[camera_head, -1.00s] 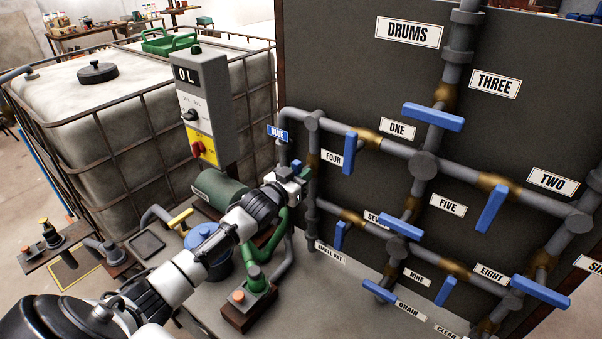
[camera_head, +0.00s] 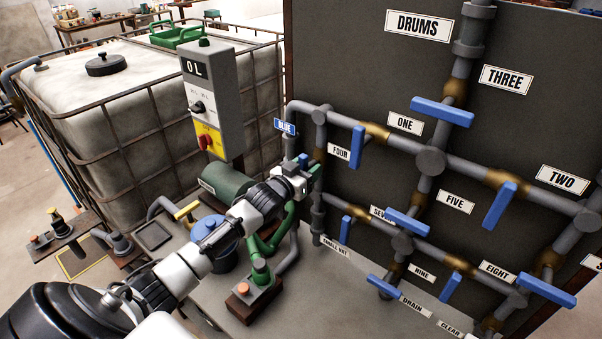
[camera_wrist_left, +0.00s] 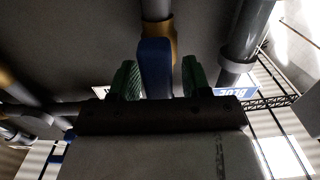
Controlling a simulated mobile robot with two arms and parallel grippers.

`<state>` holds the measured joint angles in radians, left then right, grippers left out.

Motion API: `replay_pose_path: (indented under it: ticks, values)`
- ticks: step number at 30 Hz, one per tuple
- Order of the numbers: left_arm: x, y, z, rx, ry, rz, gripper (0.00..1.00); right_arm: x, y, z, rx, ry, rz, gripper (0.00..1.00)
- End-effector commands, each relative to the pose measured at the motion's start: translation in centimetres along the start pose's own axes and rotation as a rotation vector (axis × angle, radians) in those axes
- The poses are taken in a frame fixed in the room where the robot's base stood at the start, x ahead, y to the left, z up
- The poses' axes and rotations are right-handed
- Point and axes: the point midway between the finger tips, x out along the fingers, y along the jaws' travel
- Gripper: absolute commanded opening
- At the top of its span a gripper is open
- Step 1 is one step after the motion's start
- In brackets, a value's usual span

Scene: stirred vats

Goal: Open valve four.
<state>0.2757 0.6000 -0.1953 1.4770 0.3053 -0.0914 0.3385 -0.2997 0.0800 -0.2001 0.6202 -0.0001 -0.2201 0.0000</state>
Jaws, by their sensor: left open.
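The valve panel carries a label FOUR (camera_head: 340,151) just right of a vertical grey pipe. Valve four's blue handle (camera_head: 303,160) shows only as a small piece behind my left gripper (camera_head: 308,174), at that pipe. In the left wrist view the blue handle (camera_wrist_left: 155,66) stands between the two green fingers of my left gripper (camera_wrist_left: 155,82), with a brass valve body (camera_wrist_left: 161,38) beyond it. The fingers are open, one on each side of the handle, with small gaps. The handle's far end is hidden. My right gripper is not in view.
The blue handle of valve one (camera_head: 358,147) is close on the right. A blue BLUE sign (camera_head: 285,126) is above left of my gripper.

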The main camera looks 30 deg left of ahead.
Motion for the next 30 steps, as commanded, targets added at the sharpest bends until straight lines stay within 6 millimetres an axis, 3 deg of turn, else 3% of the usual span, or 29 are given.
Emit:
replay_pose_path:
  ticks: [18, 30]
  values:
    - [-9.5, 0.0, 0.3, 0.000, -0.003, 0.000, 0.48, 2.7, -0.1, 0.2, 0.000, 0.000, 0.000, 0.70]
    - [-10.6, 0.0, 0.1, 0.000, -0.001, 0.000, 0.48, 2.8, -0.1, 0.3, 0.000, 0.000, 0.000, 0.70]
